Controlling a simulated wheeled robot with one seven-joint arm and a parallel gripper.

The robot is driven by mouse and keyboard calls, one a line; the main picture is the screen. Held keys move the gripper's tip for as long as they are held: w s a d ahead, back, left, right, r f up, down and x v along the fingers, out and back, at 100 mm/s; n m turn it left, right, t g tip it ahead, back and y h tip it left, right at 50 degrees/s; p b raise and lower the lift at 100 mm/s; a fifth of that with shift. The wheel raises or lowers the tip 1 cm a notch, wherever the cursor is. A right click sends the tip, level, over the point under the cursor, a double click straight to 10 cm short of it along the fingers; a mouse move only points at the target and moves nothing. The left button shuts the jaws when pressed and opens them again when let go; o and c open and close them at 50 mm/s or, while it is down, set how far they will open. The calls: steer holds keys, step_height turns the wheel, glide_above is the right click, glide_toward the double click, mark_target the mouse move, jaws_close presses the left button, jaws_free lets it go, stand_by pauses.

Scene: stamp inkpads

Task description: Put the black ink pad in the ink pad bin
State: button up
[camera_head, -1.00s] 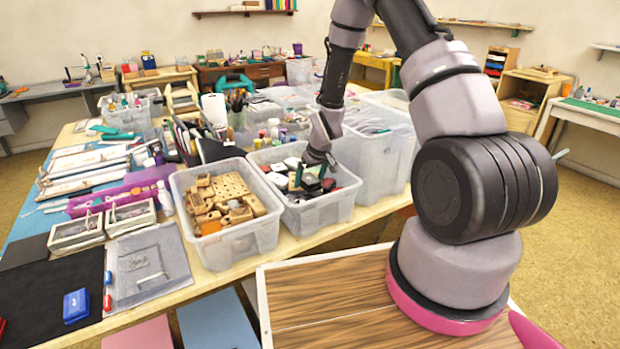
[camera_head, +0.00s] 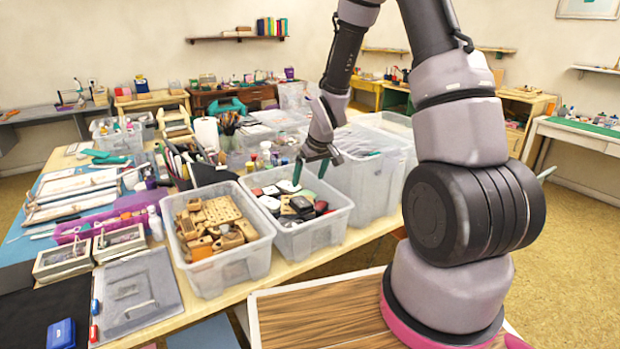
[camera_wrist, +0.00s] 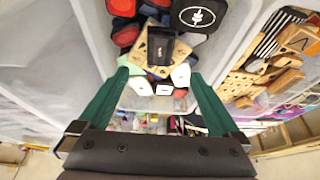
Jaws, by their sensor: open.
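The ink pad bin (camera_head: 318,238) is a clear plastic bin at the table's front edge, holding several red, black and white pads. A black ink pad (camera_head: 301,204) lies among them. In the wrist view a black pad with a white emblem (camera_wrist: 198,14) and a smaller black block (camera_wrist: 160,46) lie in the bin (camera_wrist: 232,40); I cannot tell which is the task's pad. My gripper (camera_head: 310,171) is above the bin's back part, its green fingers spread and apart from the pads. In the wrist view the gripper (camera_wrist: 158,76) is open with nothing held.
A clear bin of wooden stamps (camera_head: 226,265) stands left of the ink pad bin. A larger clear bin (camera_head: 362,180) stands at its right. A blue pad (camera_head: 61,333) lies on a black mat at the front left. Bottles stand behind the bins.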

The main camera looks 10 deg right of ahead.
steer(key=s+d+r+m+t, duration=0.15)
steer(key=s+r, duration=0.25)
steer(key=r, duration=0.7)
steer(key=s+d+r+m, duration=0.2)
steer(key=s+r, duration=0.2)
steer(key=r, duration=0.6)
steer(key=s+r+m, duration=0.2)
steer(key=s+r, duration=0.4)
steer(key=s, duration=0.2)
steer(key=s+r+m+t, duration=0.1)
steer(key=s+r+m, duration=0.1)
steer(key=s+r, duration=0.4)
steer(key=s, duration=0.3)
steer(key=shift+s+d+y, duration=0.3)
